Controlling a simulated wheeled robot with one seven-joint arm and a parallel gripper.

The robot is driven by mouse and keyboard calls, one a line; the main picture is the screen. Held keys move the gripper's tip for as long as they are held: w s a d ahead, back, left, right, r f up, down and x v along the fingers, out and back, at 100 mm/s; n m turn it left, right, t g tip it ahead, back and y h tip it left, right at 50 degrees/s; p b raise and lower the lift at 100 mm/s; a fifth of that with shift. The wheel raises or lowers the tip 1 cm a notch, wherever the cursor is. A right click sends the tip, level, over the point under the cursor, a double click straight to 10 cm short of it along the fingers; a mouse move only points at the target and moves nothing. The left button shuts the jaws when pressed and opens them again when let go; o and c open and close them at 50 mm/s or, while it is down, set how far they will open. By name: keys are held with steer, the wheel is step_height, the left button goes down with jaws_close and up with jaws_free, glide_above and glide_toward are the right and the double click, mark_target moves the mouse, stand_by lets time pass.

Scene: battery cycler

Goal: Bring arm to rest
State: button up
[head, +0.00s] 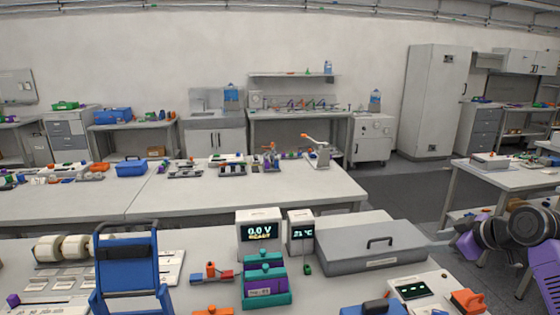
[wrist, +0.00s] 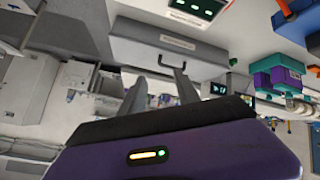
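My gripper (wrist: 160,86) shows in the wrist view with two grey fingers apart and nothing visible between them. Its purple body with a lit orange and green indicator fills the lower part of that view. In the head view my arm, with dark joints and purple links, is at the right edge, beside the near bench (head: 210,270). The grey lidded case (head: 365,262) lies left of the arm on that bench; it also shows beyond the fingers in the wrist view (wrist: 150,48).
A display unit reading 0.0 V (head: 260,232), a smaller display (head: 301,228), a teal and purple block (head: 264,290) and a blue frame (head: 130,275) stand on the near bench. A dark-screened panel (head: 412,290) is at front right. Another bench (head: 480,175) stands behind my arm.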

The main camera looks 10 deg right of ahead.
steer(key=s+a+f+m+t+h, duration=0.1)
steer(key=s+a+m+t, duration=0.1)
steer(key=a, duration=0.3)
steer(key=s+a+f+m+t+h, duration=0.1)
steer(key=s+a+f+m+t, duration=0.1)
steer(key=s+a+m+t, duration=0.1)
steer(key=s+a+f+m+t+h, duration=0.1)
steer(key=s+a+m, duration=0.3)
steer(key=a, duration=0.4)
steer(key=shift+s+f+m+t+h, duration=0.3)
steer(key=shift+s+t+h, duration=0.3)
steer(key=shift+t, duration=0.3)
steer(key=s+a+f+n+g+y, duration=0.1)
steer(key=s+a, duration=0.3)
steer(key=s, duration=0.9)
steer(key=s+a+f+n+g+y, duration=0.1)
steer(key=s+a, duration=0.3)
steer(key=s, duration=1)
steer(key=s+a+f+n, duration=0.1)
steer(key=s+a, duration=0.4)
steer(key=s, duration=0.8)
steer(key=shift+s+f+g+y, duration=0.25)
steer(key=shift+f+g+y, duration=0.15)
